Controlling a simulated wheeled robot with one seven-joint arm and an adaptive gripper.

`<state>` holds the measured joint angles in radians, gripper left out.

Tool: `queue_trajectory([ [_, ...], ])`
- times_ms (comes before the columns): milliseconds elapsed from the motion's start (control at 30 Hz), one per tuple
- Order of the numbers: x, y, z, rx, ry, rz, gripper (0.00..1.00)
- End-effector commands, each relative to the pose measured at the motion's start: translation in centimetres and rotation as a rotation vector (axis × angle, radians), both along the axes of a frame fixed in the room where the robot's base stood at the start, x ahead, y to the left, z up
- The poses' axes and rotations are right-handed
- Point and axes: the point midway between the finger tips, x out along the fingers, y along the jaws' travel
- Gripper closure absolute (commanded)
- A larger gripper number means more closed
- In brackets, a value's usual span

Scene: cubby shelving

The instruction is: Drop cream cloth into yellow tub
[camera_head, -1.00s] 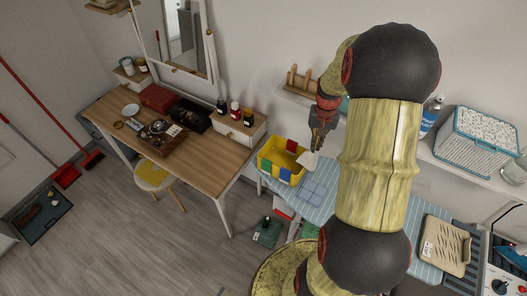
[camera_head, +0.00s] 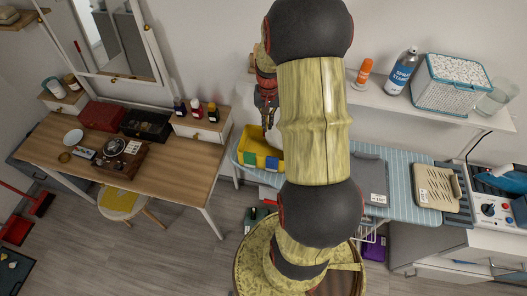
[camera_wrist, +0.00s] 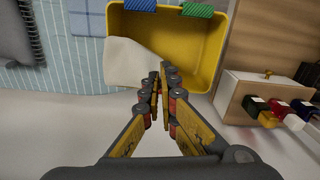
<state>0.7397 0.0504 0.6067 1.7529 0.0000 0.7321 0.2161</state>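The yellow tub (camera_head: 246,151) stands on the blue striped surface beside the wooden desk; my arm covers its right side. In the wrist view the tub (camera_wrist: 200,40) is open towards me, with green and blue patches on its rim. The cream cloth (camera_wrist: 130,62) hangs at my fingertips, overlapping the tub's left wall and part of its opening. In the head view only a pale bit of the cloth (camera_head: 274,134) shows beside my arm. My gripper (camera_wrist: 161,78) has its fingertips together on the cloth's edge, above the tub. The gripper (camera_head: 267,118) points down in the head view.
A wooden desk (camera_head: 170,160) with bottles and boxes stands left of the tub. A wall shelf (camera_head: 430,108) holds an orange bottle, a spray bottle and a basket. A beige board (camera_head: 436,187) lies on the striped surface at right.

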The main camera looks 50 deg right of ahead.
Motion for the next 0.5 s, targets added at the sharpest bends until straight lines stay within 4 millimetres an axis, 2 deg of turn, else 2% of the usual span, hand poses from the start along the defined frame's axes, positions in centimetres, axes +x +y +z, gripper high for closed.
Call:
queue_trajectory([
  [33,0.0,0.0,-1.0,0.001,0.001,0.000,1.00],
  [200,0.0,0.0,-2.9,0.001,0.001,0.000,1.00],
  [500,0.0,0.0,-3.6,0.000,0.000,0.000,1.00],
])
